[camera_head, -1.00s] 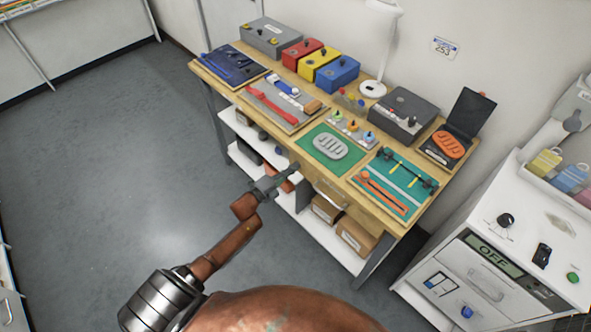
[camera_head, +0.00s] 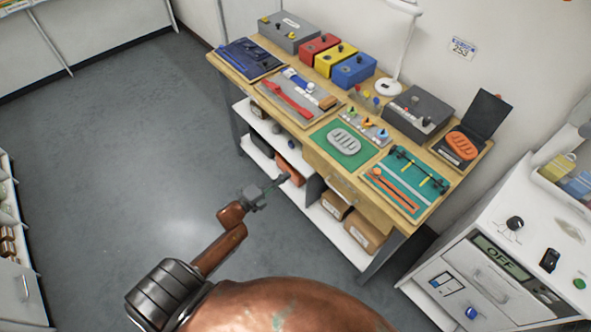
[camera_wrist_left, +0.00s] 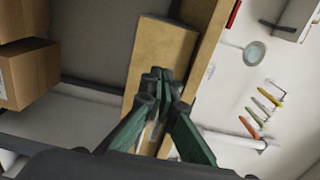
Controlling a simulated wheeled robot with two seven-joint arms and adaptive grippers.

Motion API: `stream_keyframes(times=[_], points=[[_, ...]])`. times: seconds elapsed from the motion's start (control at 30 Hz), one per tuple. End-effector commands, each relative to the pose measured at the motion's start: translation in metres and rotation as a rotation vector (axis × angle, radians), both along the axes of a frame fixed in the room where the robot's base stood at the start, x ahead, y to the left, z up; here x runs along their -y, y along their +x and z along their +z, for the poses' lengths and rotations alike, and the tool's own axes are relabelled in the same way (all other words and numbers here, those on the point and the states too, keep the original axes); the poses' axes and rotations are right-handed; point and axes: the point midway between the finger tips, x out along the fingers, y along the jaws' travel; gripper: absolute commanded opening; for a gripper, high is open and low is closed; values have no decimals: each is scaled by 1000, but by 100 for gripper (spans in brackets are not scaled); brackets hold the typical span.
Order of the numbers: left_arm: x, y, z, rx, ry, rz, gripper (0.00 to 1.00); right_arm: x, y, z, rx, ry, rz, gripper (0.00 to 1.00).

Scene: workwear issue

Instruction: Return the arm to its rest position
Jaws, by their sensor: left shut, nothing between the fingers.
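My left arm comes in from the bottom left of the head view. Its gripper (camera_head: 278,183) is in the air in front of the workbench (camera_head: 309,158), apart from it, at about the height of the lower shelf in the picture. The fingers are shut and empty. In the left wrist view the closed green-and-black fingers (camera_wrist_left: 163,90) point toward the bench, with a tan bench part (camera_wrist_left: 160,55) behind them. My right gripper does not show in either view.
The bench top holds a green mat with a grey piece (camera_head: 345,141), tool trays and coloured boxes (camera_head: 354,70). Cardboard boxes (camera_head: 363,232) sit on the lower shelf. The floor at left (camera_head: 110,150) is clear.

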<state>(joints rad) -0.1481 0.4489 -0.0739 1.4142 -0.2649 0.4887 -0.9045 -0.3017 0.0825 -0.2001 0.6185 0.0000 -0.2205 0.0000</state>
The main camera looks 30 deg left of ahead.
Motion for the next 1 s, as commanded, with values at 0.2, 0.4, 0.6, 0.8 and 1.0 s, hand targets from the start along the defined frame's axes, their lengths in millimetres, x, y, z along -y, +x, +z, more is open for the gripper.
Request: stream_keyframes(times=[0.2,0.4,0.6,0.8,1.0], points=[[-5,-20,0,0,1,-1,0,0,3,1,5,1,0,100],[-5,-22,0,0,1,-3,0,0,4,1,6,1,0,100],[-9,-25,-20,-45,-31,21,0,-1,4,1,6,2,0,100],[-26,-60,-126,-286,-217,165,0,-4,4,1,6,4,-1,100],[-33,-134,-253,-579,-444,371,0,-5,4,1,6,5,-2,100]])
